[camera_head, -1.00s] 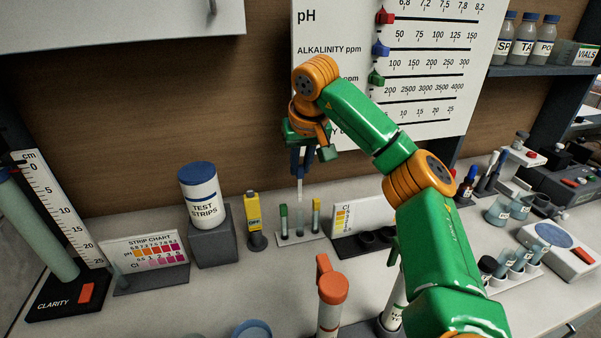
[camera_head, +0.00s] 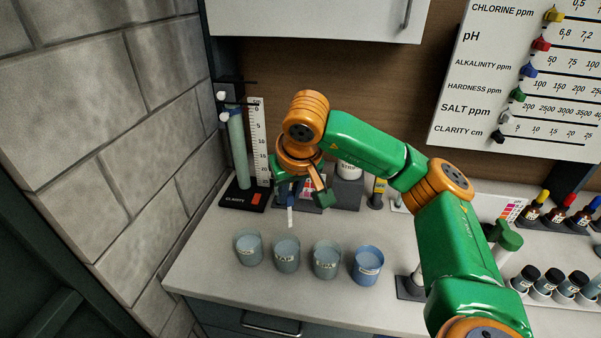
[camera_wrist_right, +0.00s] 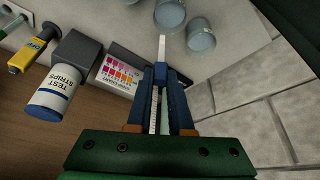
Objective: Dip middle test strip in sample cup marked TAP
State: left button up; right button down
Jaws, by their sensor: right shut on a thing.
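My right gripper (camera_head: 291,196) points down above the counter, just behind the row of sample cups. In the right wrist view its dark blue fingers (camera_wrist_right: 161,80) are shut on a thin white test strip (camera_wrist_right: 162,48). The strip also shows in the head view (camera_head: 290,217), hanging down with its lower end free and apart from the cups. The cup marked TAP (camera_head: 286,256) is second from the left, just in front of the strip. It holds grey-blue liquid. My left gripper is not in view.
A cup with an unclear label (camera_head: 249,249) stands left of TAP; the SPA cup (camera_head: 326,261) and a blue cup (camera_head: 367,267) stand right. The clarity tube (camera_head: 237,148) stands behind left. A strip chart (camera_wrist_right: 115,75) and test strips bottle (camera_wrist_right: 50,95) stand behind my gripper.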

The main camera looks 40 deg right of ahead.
jog(key=shift+a+f+b, duration=0.15)
jog(key=shift+f+b, duration=0.35)
jog(key=shift+f, duration=0.15)
jog(key=shift+a+f+b, duration=0.15)
jog(key=shift+f+b, duration=0.3)
jog(key=shift+f, duration=0.15)
pick_arm(q)
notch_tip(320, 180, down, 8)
jog(key=b, duration=0.6)
pick_arm(e)
notch_tip(320, 180, down, 7)
jog(key=shift+a+f, duration=0.15)
jog(key=shift+a, duration=0.05)
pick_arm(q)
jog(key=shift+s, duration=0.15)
pick_arm(e)
notch_tip(320, 180, down, 2)
jog(key=shift+f+b, duration=0.2)
jog(key=shift+b, duration=1.05)
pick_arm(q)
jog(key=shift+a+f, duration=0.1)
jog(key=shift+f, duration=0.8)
pick_arm(e)
jog(key=shift+r, duration=0.15)
